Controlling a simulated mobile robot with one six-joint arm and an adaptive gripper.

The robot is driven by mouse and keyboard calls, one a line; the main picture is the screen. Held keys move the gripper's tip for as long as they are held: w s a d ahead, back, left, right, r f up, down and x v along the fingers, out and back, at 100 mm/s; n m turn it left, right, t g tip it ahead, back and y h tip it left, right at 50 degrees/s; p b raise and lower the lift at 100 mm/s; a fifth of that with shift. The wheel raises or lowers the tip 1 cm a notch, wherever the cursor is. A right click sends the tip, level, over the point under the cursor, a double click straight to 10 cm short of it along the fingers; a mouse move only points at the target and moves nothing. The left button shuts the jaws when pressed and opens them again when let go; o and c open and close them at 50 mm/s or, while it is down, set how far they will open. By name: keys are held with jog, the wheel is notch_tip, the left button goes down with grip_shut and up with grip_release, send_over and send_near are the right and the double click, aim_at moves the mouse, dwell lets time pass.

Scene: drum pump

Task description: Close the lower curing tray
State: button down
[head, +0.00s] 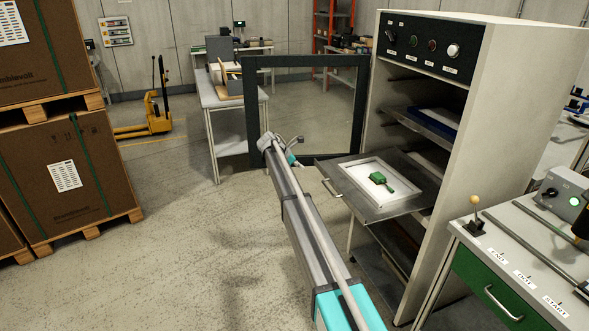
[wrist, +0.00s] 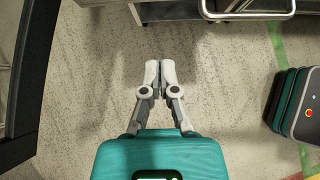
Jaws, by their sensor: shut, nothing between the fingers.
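The curing cabinet (head: 512,110) stands at the right with its dark-framed door (head: 305,62) swung open. The lower curing tray (head: 405,207) is pulled out of the cabinet. It holds a white-framed screen (head: 360,187) with a green object (head: 379,179) on it. The tray's bar handle (head: 328,189) is on its front edge. It seems to show at the top of the wrist view (wrist: 240,13). My gripper (wrist: 160,66) is shut and empty, over the floor and apart from the handle. In the head view my gripper is mostly hidden by my arm, in front of the tray.
An upper tray (head: 432,122) with a blue-edged item sits inside the cabinet. A workbench (head: 520,235) with a lever and green drawer stands at the lower right. Stacked boxes on pallets (head: 82,235) stand left. The floor between them and the cabinet is clear.

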aim_at(324, 176)
jog(key=shift+w+d+f+b, duration=0.45)
jog(key=shift+d+f+b, duration=0.3)
jog(key=shift+d, duration=0.65)
jog(key=shift+w+d+f+b, duration=0.45)
jog(key=shift+d+f+b, duration=0.3)
jog(key=shift+d, duration=0.65)
jog(key=shift+w+d+f+b, duration=0.55)
jog(key=shift+d+f, duration=0.35)
jog(key=shift+d, duration=0.5)
jog(key=shift+s, duration=0.1)
